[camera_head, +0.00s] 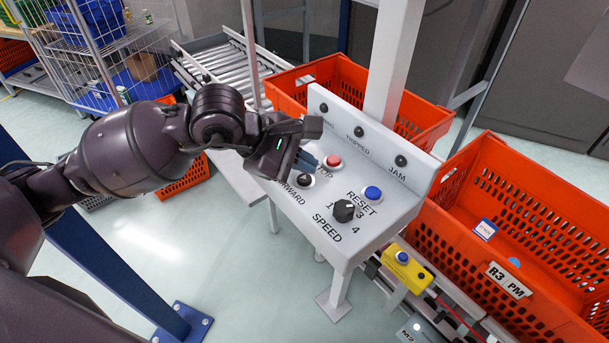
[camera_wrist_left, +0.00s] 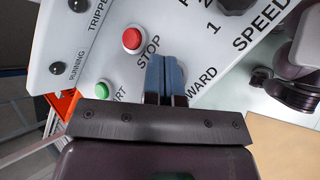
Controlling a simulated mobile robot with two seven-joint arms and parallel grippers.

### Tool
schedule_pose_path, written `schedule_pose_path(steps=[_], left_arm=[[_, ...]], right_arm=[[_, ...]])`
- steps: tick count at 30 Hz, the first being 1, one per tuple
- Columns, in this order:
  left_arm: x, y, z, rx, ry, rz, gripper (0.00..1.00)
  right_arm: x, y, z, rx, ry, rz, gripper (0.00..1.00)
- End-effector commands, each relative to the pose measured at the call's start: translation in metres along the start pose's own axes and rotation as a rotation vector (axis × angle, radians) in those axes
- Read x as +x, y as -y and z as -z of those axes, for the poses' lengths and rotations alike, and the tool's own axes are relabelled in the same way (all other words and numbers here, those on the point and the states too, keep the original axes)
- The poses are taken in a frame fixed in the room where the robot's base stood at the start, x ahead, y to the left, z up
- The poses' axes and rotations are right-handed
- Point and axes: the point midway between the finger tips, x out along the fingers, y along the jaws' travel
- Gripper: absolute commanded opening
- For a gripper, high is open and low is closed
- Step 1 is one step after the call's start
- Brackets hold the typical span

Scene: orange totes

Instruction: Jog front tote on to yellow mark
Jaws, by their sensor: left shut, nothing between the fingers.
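My left gripper (camera_head: 308,161) is shut and empty, over the white control panel (camera_head: 322,228). In the left wrist view its blue-grey fingers (camera_wrist_left: 165,75) lie between STOP and the partly covered FORWARD lettering. In the head view the black button (camera_head: 305,180) by FORWARD is just below the fingertips; I cannot tell whether they touch anything. The red STOP button (camera_head: 333,161) is right of them. An orange tote labelled R3 PM (camera_head: 485,268) stands on the conveyor at right; another orange tote (camera_head: 345,75) is behind the panel. I cannot make out a yellow mark. My right gripper is not in view.
The panel also has a blue RESET button (camera_head: 373,193), a black speed knob (camera_head: 344,210) and a green START button (camera_wrist_left: 102,90). A yellow box with a blue button (camera_head: 402,258) sits below right. A white post (camera_head: 392,60) rises behind the panel. A roller conveyor (camera_head: 215,68) lies behind.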

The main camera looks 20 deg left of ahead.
Motion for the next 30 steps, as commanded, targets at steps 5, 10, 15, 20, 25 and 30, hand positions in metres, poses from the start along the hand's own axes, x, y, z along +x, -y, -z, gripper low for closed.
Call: schedule_pose_path(steps=[5,10,15,20,25,30], left_arm=[[0.0,0.0,0.0,0.0,0.0,0.0,0.0],[0.0,0.0,0.0,0.0,0.0,0.0,0.0],[0.0,0.0,0.0,0.0,0.0,0.0,0.0],[0.0,0.0,0.0,0.0,0.0,0.0,0.0],[0.0,0.0,0.0,0.0,0.0,0.0,0.0],[0.0,0.0,0.0,0.0,0.0,0.0,0.0]], right_arm=[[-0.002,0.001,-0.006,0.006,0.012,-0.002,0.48],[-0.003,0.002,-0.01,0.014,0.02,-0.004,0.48],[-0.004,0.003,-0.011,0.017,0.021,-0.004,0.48],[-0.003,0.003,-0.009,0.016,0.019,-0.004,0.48],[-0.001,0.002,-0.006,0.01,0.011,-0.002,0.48],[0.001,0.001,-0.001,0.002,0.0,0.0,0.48]])
